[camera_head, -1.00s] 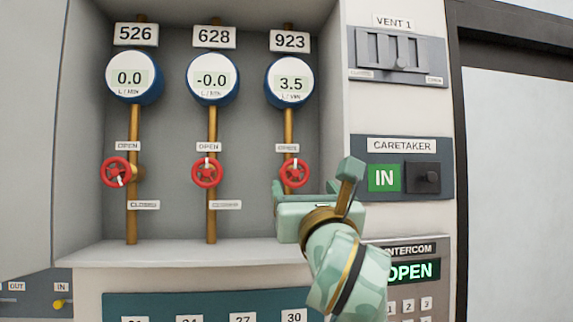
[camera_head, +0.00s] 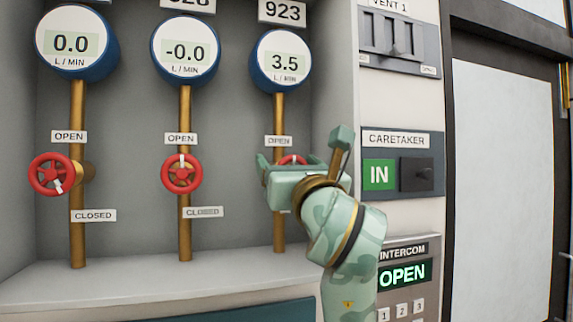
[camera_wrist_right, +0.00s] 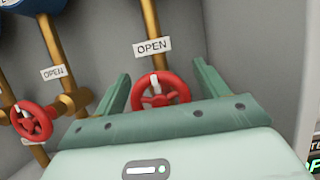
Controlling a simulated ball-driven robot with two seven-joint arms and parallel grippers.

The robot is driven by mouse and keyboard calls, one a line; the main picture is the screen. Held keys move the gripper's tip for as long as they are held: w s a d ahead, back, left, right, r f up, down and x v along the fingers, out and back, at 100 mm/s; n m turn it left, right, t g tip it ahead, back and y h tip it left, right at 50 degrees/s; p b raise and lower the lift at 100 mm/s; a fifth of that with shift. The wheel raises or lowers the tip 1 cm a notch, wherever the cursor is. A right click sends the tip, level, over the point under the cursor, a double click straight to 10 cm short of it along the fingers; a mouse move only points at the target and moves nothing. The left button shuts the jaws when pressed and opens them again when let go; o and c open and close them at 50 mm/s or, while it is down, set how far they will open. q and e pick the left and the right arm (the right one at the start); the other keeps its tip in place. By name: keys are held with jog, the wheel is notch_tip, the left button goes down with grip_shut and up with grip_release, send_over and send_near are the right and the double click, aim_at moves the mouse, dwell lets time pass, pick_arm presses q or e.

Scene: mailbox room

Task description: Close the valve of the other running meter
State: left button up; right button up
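The meter labelled 923 (camera_head: 283,62) reads 3.5 L/MIN; the other two dials, the left one (camera_head: 72,42) and the middle one (camera_head: 186,51), read 0.0 and -0.0. The red valve wheel under 923 (camera_head: 292,159) is mostly hidden by my right gripper (camera_head: 290,158) in the head view. In the right wrist view this wheel (camera_wrist_right: 160,91) shows between my two open fingers, its white mark pointing up toward the OPEN label (camera_wrist_right: 152,46). I cannot tell whether the fingers touch it. My left gripper is not in view.
The middle red wheel (camera_head: 181,173) has its white mark up; the left red wheel (camera_head: 50,174) has its mark toward lower right. A white ledge (camera_head: 160,281) runs below the pipes. The caretaker panel (camera_head: 400,163) and intercom (camera_head: 402,270) are close right of my right arm.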

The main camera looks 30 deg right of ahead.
jog(key=c, duration=0.9)
jog(key=shift+c, duration=0.2)
